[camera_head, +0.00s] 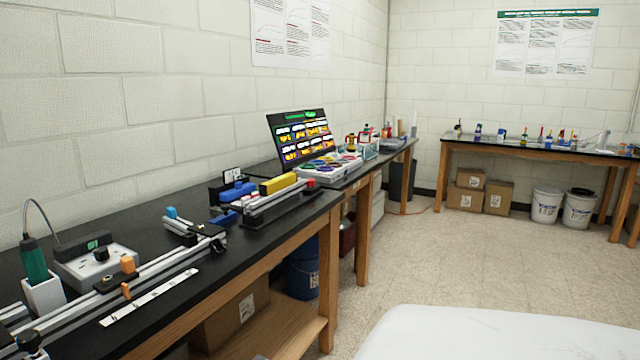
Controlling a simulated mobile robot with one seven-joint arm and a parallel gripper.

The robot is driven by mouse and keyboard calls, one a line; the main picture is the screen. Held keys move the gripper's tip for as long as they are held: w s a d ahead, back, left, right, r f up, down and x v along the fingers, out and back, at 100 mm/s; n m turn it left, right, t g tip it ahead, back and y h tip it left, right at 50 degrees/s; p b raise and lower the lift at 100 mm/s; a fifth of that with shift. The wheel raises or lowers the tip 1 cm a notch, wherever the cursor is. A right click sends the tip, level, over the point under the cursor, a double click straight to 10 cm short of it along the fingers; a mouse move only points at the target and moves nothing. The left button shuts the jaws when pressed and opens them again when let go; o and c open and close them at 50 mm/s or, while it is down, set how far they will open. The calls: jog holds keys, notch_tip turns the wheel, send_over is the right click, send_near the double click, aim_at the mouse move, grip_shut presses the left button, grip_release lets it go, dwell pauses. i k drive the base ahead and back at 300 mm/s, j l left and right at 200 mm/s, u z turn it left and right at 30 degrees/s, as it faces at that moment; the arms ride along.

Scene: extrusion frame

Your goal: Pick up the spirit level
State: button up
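A yellow bar (278,184), which looks like the spirit level, rests on top of the raised aluminium extrusion frame (270,199) near the far end of the black workbench. It lies lengthwise along the extrusion, and a small red part (311,182) is by its right end. At this size I cannot make out any vials. My gripper is not in view, so I see nothing of what it holds.
A blue tool (238,191) lies just left of the yellow bar. A soldering station (97,266), its green iron (34,262) and another aluminium extrusion (165,268) take up the near bench. The tiled floor (460,255) in front is clear. Boxes (492,195) and buckets (546,206) stand at the back.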

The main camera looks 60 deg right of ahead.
aim_at(271, 187)
jog(key=z, duration=1.65)
jog(key=i+l, duration=0.2)
jog(key=i, duration=0.65)
jog(key=i+l, duration=0.15)
jog(key=i, duration=0.65)
jog(key=i+l+z, duration=0.1)
jog(key=i, duration=0.75)
jog(key=l, duration=0.1)
